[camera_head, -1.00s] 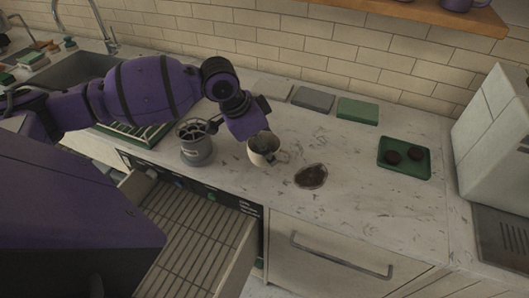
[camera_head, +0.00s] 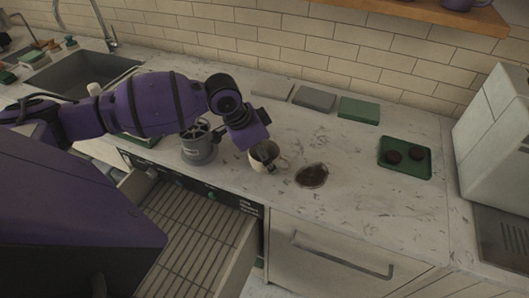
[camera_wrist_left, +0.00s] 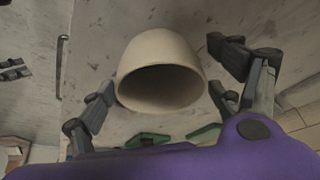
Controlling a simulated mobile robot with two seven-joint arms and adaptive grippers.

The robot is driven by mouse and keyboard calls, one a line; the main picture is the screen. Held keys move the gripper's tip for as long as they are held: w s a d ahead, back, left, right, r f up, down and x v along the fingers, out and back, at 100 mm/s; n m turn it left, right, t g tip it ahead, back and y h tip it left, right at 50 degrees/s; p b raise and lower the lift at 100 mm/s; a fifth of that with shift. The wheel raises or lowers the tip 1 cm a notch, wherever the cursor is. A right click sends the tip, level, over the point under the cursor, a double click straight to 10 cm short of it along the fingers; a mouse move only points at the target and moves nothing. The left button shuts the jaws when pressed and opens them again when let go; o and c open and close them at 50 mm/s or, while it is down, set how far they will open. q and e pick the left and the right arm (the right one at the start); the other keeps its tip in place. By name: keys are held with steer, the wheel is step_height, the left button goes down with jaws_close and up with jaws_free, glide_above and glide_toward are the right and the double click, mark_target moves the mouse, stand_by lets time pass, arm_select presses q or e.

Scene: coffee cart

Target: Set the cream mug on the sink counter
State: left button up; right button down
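The sink (camera_head: 85,78) is set in the counter at the far left, partly behind my left arm. My right gripper is not in view.
A grey cup-like container (camera_head: 198,147) stands just left of the mug. A green tray (camera_head: 419,171) with two dark discs is farther right. An open drawer (camera_head: 195,245) juts out below the counter.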

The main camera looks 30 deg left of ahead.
arm_select(q)
steer(key=v, duration=1.2)
steer(key=shift+r+p, duration=0.2)
steer(key=shift+p, duration=0.1)
steer(key=shift+d, duration=0.15)
